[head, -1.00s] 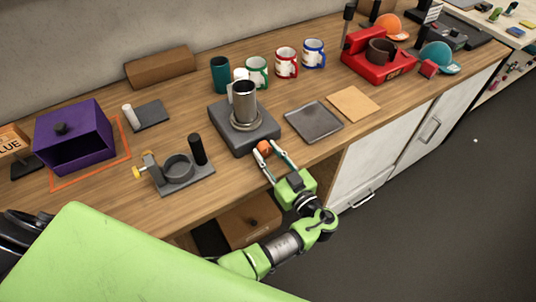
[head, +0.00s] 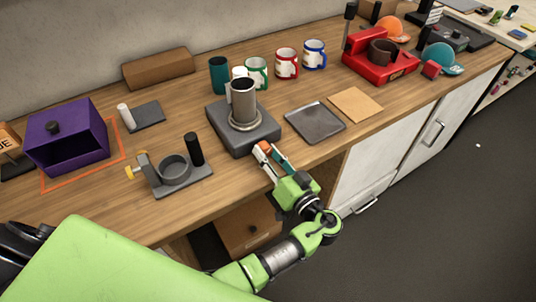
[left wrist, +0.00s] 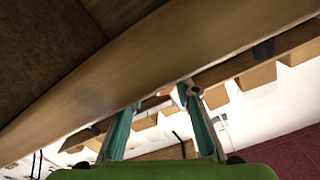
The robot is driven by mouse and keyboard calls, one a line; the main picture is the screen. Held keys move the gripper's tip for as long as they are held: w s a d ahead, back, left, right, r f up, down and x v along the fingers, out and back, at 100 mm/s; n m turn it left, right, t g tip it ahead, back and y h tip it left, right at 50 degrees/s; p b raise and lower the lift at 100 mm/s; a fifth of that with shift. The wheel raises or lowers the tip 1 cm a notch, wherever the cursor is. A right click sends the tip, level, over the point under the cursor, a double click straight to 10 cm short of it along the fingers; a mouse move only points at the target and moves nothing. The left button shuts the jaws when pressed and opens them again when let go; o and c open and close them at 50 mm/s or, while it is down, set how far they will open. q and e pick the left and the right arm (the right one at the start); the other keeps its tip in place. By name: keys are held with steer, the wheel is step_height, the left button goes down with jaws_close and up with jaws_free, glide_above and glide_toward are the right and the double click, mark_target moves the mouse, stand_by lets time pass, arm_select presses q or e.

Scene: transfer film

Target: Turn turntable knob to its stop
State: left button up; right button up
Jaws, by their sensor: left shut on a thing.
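The turntable (head: 262,133) is a dark grey block near the front edge of the wooden counter. A steel cup (head: 243,100) stands upright on its round plate. The small orange-red knob (head: 264,146) is on the block's front side. My left gripper (head: 269,152) is shut on the knob, with a finger on each side hiding part of it. In the left wrist view my gripper (left wrist: 160,99) points at the counter's edge, and only a sliver of orange-red shows by its fingertips. My right gripper is not in view.
A grey fixture with a ring and black post (head: 183,178) stands left of the turntable. A dark tray (head: 315,123) lies to the right. Mugs (head: 286,64) stand behind.

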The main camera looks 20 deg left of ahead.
arm_select(q)
steer(key=shift+w+a+r, duration=0.1)
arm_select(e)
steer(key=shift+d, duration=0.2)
arm_select(q)
steer(key=o, duration=1.1)
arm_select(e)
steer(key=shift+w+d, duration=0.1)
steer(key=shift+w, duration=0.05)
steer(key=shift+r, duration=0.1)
